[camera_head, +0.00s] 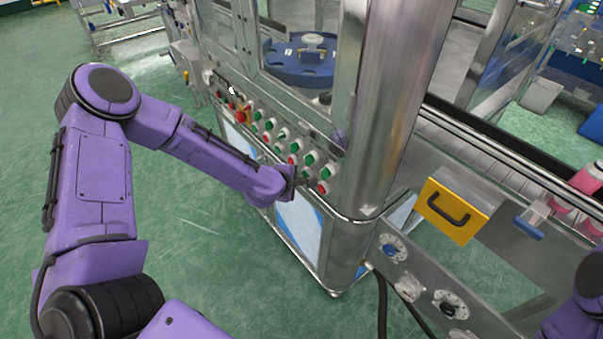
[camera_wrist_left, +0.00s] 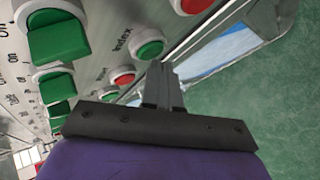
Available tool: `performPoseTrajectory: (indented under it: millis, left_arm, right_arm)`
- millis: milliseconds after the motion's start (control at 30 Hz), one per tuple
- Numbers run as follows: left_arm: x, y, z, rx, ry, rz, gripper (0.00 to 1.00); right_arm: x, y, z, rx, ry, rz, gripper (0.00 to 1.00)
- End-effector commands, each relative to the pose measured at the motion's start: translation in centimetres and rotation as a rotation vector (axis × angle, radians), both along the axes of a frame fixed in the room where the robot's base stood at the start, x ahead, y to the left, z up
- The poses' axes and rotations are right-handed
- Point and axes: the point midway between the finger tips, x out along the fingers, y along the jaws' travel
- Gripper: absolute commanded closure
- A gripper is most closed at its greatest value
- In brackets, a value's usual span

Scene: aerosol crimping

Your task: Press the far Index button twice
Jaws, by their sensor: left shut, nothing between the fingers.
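In the left wrist view a round green button (camera_wrist_left: 150,48) in a pale collar has the printed label Index beside it. My left gripper (camera_wrist_left: 160,70) is shut and empty, its fingertips just below this button in the picture. Whether they touch it I cannot tell. A round red button (camera_wrist_left: 122,77) sits left of the fingers. In the head view my left gripper (camera_head: 299,180) is at the near lower end of the button panel (camera_head: 270,140), and the labels there are too small to read. My right gripper is out of view.
Larger square green switches (camera_wrist_left: 57,38) stand out from the panel in the wrist view. In the head view a thick steel post (camera_head: 400,90) rises right of the panel. Green floor lies open at left.

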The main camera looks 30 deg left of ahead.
Motion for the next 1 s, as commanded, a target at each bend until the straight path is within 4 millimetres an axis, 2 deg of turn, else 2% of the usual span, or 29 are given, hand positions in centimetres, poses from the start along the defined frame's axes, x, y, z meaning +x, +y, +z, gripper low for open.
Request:
performPoseTrajectory:
  millis: [1000]
  left_arm:
    - [0.6, -0.27, 0.06, 0.0, 0.0, -0.001, 1.0]
  right_arm:
    - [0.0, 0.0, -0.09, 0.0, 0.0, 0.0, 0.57]
